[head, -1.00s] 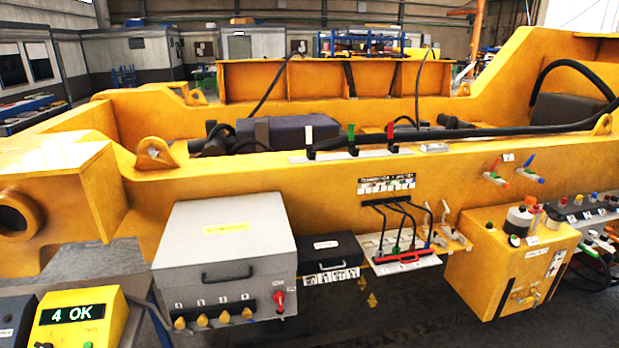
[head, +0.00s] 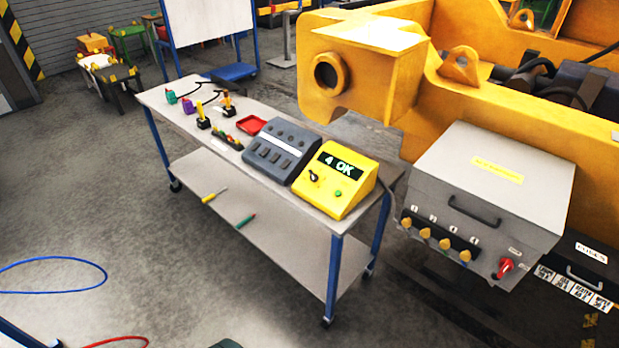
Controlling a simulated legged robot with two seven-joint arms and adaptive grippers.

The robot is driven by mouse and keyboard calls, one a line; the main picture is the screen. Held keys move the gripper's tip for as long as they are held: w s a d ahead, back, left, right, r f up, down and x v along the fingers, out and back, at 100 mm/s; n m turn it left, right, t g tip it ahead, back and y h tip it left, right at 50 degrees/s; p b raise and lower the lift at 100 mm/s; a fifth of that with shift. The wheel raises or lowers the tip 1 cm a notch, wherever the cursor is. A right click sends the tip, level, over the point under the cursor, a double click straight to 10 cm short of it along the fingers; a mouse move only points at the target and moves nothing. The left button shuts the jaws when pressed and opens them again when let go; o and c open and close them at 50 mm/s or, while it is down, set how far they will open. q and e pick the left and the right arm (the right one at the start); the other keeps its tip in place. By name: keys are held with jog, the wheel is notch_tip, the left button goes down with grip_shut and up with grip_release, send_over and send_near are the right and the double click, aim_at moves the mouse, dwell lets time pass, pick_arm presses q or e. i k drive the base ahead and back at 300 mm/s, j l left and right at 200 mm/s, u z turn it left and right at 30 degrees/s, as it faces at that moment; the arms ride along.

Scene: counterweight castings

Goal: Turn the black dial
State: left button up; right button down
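A small black dial (head: 314,176) sits on the sloped front of a yellow box (head: 338,192). The box has a dark display reading "4 OK" and a green button (head: 338,194) to the right of the dial. The box stands at the near right end of a trolley top (head: 310,213). The dial's exact pointing direction is too small to tell. Neither of my grippers shows in the head view.
A grey box (head: 490,180) with yellow knobs and a red switch is on the yellow casting to the right. Blue (head: 50,291) and red hoses lie on the floor. Open floor lies left.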

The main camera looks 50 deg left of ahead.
aim_at(313, 177)
jog(key=u, duration=1.4)
jog(key=i+j, duration=0.2)
jog(key=i, duration=0.3)
